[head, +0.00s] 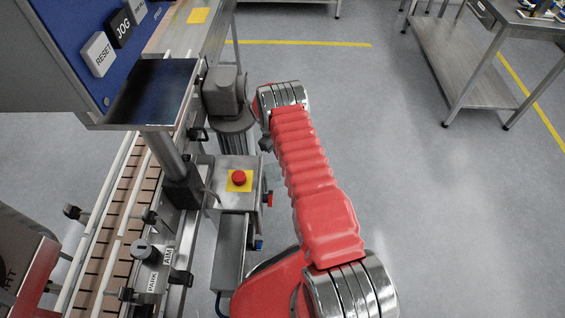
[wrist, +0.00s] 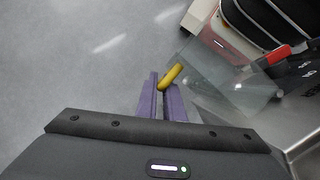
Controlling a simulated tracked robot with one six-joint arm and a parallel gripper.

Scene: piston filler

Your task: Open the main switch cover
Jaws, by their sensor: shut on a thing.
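In the wrist view a clear, see-through cover (wrist: 222,82) shows right of centre, with a yellow handle (wrist: 170,76) at its left edge. My gripper (wrist: 163,82) has two purple fingers, shut on the yellow handle. A red part (wrist: 278,55) on a dark body, perhaps the main switch, shows at the right, near the cover's far side. I cannot tell the cover's exact angle. In the head view my red arm reaches away from me, and my gripper and the cover are not made out there.
In the head view a grey box with a red emergency button (head: 239,178) stands left of my arm. A conveyor (head: 113,218) and a blue control panel (head: 95,40) lie further left. A steel table (head: 460,70) stands at the back right. The floor right of my arm is clear.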

